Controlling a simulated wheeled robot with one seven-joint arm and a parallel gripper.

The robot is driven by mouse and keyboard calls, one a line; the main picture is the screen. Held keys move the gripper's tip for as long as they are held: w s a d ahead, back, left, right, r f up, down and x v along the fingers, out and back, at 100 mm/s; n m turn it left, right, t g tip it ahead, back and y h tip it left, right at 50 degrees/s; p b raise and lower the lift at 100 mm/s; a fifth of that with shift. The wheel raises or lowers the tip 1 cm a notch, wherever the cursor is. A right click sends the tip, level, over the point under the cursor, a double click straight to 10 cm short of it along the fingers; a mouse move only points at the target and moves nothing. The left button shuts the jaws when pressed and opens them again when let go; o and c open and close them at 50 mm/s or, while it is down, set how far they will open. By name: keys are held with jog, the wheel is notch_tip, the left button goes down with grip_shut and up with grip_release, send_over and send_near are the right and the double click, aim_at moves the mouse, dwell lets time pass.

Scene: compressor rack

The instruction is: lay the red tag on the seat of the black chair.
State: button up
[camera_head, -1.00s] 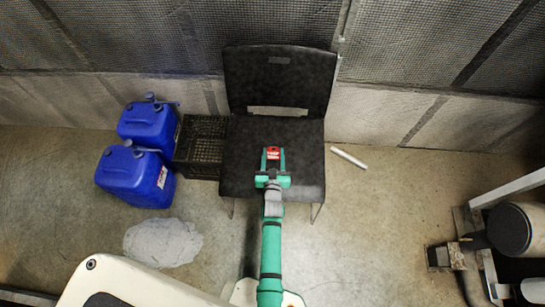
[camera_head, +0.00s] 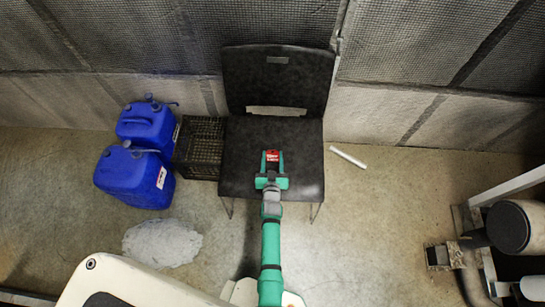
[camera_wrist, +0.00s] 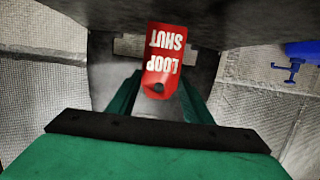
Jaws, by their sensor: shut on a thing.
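The red tag (camera_head: 272,156) is between the fingers of my gripper (camera_head: 272,160), over the seat of the black chair (camera_head: 240,150). In the wrist view the tag (camera_wrist: 163,60) shows white lettering, upside down, and a dark hole near its lower end. The green fingers of my gripper (camera_wrist: 162,95) are shut on it. The dark chair surface (camera_wrist: 240,20) fills the top of the wrist view. I cannot tell whether the tag touches the seat. The chair's backrest (camera_head: 278,80) stands at the far side, against the wall.
Two blue canisters (camera_head: 135,175) and a black crate (camera_head: 200,148) stand left of the chair. A white tube (camera_head: 348,157) lies on the floor to its right. A grey patch (camera_head: 162,243) lies front left. Dark machinery (camera_head: 512,228) is at the right.

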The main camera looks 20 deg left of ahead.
jog(key=shift+f, duration=0.35)
jog(key=o, duration=1.2)
jog(key=v, duration=0.8)
jog(key=r+v, duration=0.1)
jog(key=v, duration=0.3)
jog(key=shift+d+r, duration=0.1)
jog(key=s+d+r+m+h, duration=0.1)
jog(key=s+d+r+h, duration=0.1)
jog(key=s+d+r, duration=0.7)
jog(key=s+d+r+m+h, duration=0.1)
jog(key=s+d+r+m, duration=0.15)
jog(key=s+r, duration=0.7)
jog(key=shift+t+h, duration=0.4)
jog(key=shift+h, duration=0.5)
jog(key=s+r, duration=0.2)
jog(key=s+d+r, duration=0.1)
jog(key=s+r, duration=0.2)
jog(key=s+d+r, duration=0.1)
jog(key=s+r, duration=0.1)
jog(key=shift+s+d+r, duration=0.25)
jog(key=shift+s, duration=0.1)
